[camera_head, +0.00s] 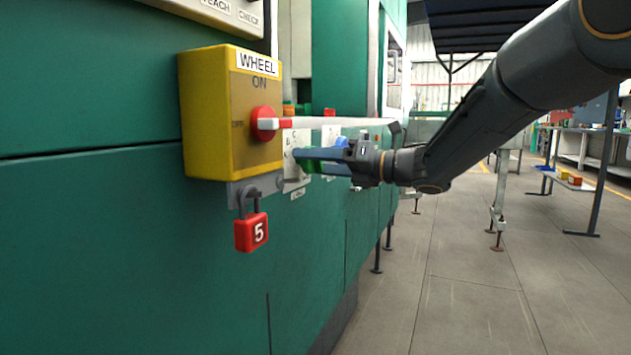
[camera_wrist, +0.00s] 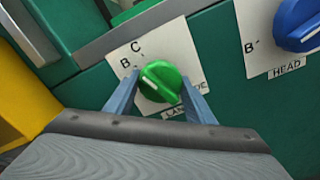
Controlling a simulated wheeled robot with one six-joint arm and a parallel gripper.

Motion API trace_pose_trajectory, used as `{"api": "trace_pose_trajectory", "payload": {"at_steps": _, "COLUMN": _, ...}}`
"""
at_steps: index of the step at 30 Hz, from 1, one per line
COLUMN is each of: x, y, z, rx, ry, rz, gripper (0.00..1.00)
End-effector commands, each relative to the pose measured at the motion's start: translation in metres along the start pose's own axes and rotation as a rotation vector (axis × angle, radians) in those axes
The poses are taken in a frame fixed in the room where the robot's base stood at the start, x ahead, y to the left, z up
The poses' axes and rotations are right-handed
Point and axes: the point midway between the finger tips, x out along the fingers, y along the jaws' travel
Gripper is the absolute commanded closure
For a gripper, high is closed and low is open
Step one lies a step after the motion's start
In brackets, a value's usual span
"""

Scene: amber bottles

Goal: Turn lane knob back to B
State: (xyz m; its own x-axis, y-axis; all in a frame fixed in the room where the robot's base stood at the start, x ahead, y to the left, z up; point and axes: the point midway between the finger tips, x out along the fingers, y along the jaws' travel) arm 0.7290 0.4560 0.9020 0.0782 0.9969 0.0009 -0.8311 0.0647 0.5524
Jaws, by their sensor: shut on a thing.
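The green lane knob (camera_wrist: 163,77) sits on a white plate (camera_wrist: 113,62) marked B and C, with a label partly hidden below it. Its white line points up and left, roughly toward the letters; I cannot tell exactly which one. My gripper (camera_wrist: 160,84) has one blue finger on each side of the knob and is shut on it. In the head view my gripper (camera_head: 303,158) reaches in from the right, and only a bit of the green knob (camera_head: 309,168) shows behind the fingers.
A blue knob (camera_wrist: 297,24) on a plate marked HEAD is to the right. A yellow WHEEL box (camera_head: 205,120) with a red-and-white handle (camera_head: 330,122) juts out nearby. A red padlock (camera_head: 251,234) hangs below it.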

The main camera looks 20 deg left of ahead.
Motion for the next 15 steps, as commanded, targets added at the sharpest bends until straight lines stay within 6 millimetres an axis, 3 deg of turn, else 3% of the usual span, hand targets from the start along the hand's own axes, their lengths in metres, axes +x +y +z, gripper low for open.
{"api": "trace_pose_trajectory", "payload": {"at_steps": 15, "x": 0.0003, "y": -0.0036, "z": -0.0041, "rx": -0.327, "ry": 0.005, "rz": 0.001, "gripper": 0.73}}
